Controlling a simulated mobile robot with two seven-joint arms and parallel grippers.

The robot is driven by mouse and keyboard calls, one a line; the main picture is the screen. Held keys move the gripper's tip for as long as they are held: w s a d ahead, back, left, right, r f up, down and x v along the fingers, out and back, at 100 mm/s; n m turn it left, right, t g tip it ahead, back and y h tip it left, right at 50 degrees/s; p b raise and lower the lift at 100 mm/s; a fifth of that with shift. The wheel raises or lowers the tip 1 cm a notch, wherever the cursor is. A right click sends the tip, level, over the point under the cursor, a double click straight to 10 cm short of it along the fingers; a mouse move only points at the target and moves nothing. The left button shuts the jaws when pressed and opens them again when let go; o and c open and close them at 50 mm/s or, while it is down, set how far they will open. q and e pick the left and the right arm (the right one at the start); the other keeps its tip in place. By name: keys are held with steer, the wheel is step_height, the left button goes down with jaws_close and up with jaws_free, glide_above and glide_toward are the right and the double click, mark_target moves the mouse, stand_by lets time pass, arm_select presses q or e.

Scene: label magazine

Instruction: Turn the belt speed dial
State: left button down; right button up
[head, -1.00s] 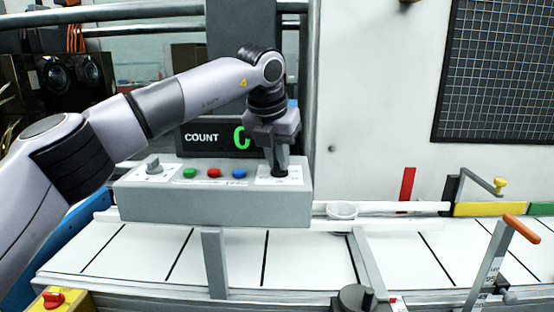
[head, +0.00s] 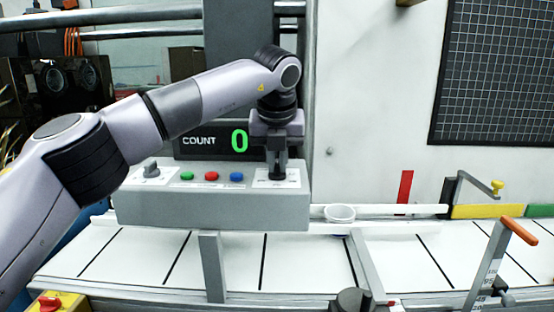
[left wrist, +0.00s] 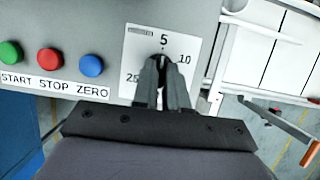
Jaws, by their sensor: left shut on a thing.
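The dial is a small black knob (left wrist: 162,62) on a white scale plate (left wrist: 139,44) at the right end of the grey control box (head: 212,208). The plate reads 5 at the top and 10 at the right, with a partly covered number at the lower left. My left gripper (head: 277,174) comes down from above and is shut on the knob; its fingers (left wrist: 162,72) hide much of it in the left wrist view. The pointer looks to be near the 5, but the fingers make this hard to tell. My right gripper is not in view.
Green (head: 188,176), red (head: 212,176) and blue (head: 237,177) buttons and a grey knob (head: 152,169) share the box top. A COUNT display (head: 200,142) showing 0 stands close behind.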

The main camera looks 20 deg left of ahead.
mark_target(277, 185)
arm_select(q)
steer(key=shift+r, duration=0.1)
steer(key=c, duration=1.2)
jaws_free()
steer(key=shift+o, duration=0.2)
steer(key=v, duration=0.7)
steer(key=shift+s, duration=0.15)
